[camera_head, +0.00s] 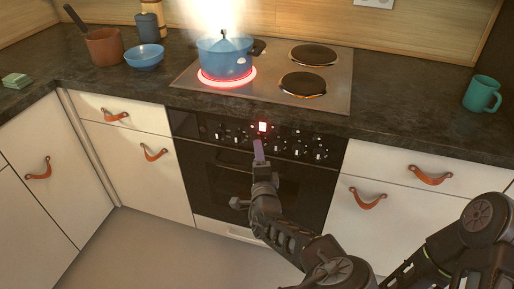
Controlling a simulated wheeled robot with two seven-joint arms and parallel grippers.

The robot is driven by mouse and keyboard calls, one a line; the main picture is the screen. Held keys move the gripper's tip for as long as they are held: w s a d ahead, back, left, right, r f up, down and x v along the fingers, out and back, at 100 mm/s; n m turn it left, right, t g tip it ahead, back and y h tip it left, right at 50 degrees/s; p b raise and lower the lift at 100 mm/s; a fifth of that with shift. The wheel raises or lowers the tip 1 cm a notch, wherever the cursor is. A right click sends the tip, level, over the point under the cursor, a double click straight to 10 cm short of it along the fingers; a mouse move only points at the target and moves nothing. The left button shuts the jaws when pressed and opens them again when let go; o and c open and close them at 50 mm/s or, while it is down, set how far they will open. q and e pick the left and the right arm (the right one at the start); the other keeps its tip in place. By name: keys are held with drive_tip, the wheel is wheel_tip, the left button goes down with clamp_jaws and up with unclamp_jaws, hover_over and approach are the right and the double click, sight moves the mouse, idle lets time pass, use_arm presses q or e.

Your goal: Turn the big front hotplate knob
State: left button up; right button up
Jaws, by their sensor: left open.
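The black oven control panel (210,126) below the counter carries a row of several small knobs and a red-lit square (262,127). The big front hotplate (226,82) glows red under a blue pot (224,57). My left gripper (259,151) is in front of the panel, at the knobs just below the lit square. It is open and hides part of the knob row; I cannot tell whether it touches a knob. My right arm shows at the lower right, but its gripper is out of view.
The steel hob (322,108) has other hotplates, some with orange rims. A brown pan (104,47), a blue bowl (144,57) and a teal mug (482,94) stand on the dark counter. White drawers with leather pulls (368,198) flank the oven (220,180).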

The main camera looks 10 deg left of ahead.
use_arm(q)
drive_tip(key=shift+x, duration=1.9)
clamp_jaws()
